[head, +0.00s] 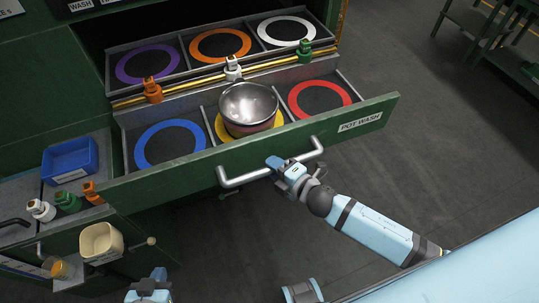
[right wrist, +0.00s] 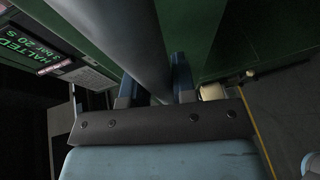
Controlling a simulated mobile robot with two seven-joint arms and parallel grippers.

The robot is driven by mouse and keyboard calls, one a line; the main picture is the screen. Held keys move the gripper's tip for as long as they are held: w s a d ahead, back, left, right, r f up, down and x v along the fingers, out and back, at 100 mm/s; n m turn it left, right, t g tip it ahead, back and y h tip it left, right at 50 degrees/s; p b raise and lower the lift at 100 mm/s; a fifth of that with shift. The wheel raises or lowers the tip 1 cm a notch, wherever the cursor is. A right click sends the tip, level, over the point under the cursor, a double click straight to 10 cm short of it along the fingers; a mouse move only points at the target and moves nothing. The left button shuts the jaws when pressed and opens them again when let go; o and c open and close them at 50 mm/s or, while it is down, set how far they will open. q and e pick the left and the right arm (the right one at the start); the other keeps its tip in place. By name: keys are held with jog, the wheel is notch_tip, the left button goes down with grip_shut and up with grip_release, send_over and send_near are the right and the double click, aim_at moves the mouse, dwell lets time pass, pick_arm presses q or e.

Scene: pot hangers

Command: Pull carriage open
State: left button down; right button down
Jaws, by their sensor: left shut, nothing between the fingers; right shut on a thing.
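The carriage is a green drawer whose front (head: 170,181) is labelled POT WASH; it stands pulled out from the cabinet. A grey bar handle (head: 240,180) runs along its front. My right gripper (head: 279,164) is shut on the handle near its middle. In the right wrist view the handle bar (right wrist: 140,38) passes between the fingers of the right gripper (right wrist: 155,85). A metal bowl (head: 249,101) sits in the front middle compartment over a yellow ring. My left gripper (head: 156,277) is shut and empty at the bottom of the head view, away from the carriage.
Blue (head: 170,123) and red (head: 345,95) rings mark the other front compartments, and purple, orange and white rings the back row. A blue bin (head: 70,160) and cream tub (head: 101,242) stand at left. Dark floor (head: 430,130) is free at right.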

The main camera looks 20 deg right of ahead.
jog(key=shift+s+d, duration=0.1)
jog(key=shift+s, duration=2.4)
jog(key=c, duration=0.9)
grip_release()
jog(key=shift+s, duration=0.1)
jog(key=shift+b+v, duration=1.4)
jog(key=shift+v, duration=5.45)
